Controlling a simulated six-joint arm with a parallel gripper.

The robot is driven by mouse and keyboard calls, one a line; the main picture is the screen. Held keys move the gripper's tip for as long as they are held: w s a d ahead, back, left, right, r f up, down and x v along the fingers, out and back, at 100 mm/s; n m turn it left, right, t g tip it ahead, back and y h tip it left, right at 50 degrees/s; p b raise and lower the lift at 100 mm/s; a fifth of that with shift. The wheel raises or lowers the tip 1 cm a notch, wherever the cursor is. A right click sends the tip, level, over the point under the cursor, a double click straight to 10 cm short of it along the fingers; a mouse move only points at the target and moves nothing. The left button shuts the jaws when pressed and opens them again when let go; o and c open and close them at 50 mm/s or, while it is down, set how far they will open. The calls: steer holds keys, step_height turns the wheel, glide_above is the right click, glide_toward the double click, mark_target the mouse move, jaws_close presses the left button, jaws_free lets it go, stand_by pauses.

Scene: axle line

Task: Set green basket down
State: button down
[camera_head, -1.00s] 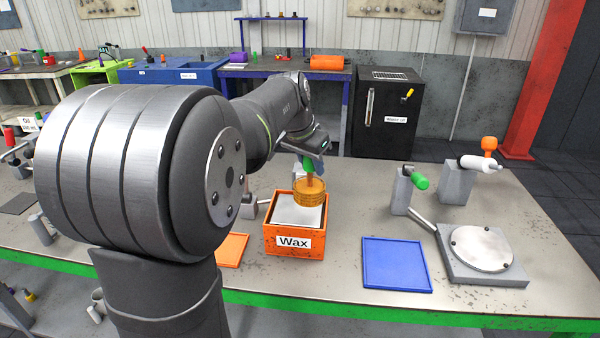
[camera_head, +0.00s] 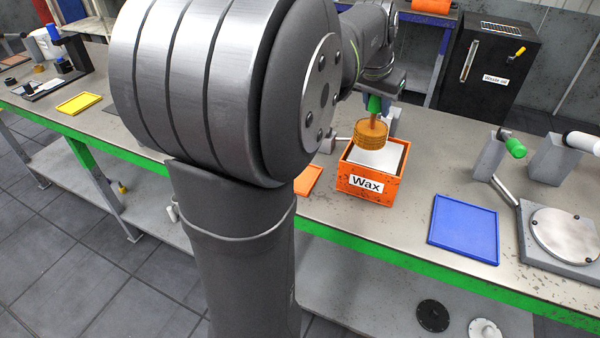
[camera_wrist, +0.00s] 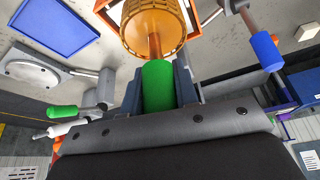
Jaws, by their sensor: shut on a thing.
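My gripper (camera_head: 382,101) is shut on the green handle (camera_wrist: 157,85) of the basket. The amber, ribbed, round basket (camera_head: 371,136) hangs below the handle on a brown stem. The basket also shows in the wrist view (camera_wrist: 150,27). In the head view it appears just above the orange box labelled Wax (camera_head: 367,182), in front of its pale, flat inner surface (camera_head: 376,158). I cannot tell whether the basket touches that surface. My fingertips are partly hidden in the head view.
A blue tray (camera_head: 464,229) lies right of the box, and an orange tray (camera_head: 308,180) lies partly hidden at its left. A stand with a green-tipped lever (camera_head: 489,157) and a round metal plate (camera_head: 565,235) are further right. Bare tabletop separates the box and blue tray.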

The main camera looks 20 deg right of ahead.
steer(key=w+a+f+n+t+y, duration=0.1)
steer(key=w+a+f+n, duration=0.2)
steer(key=w+a, duration=0.3)
steer(key=w+a+f+n, duration=0.25)
steer(key=w+a, duration=0.25)
steer(key=a, duration=0.3)
step_height(320, 180, down, 11)
steer(key=a, duration=0.1)
steer(key=shift+t, duration=0.4)
steer(key=c, duration=1.1)
jaws_free()
steer(key=shift+y, duration=0.3)
steer(key=v, duration=1.2)
steer(key=shift+a+r, duration=0.1)
steer(key=shift+a, duration=0.1)
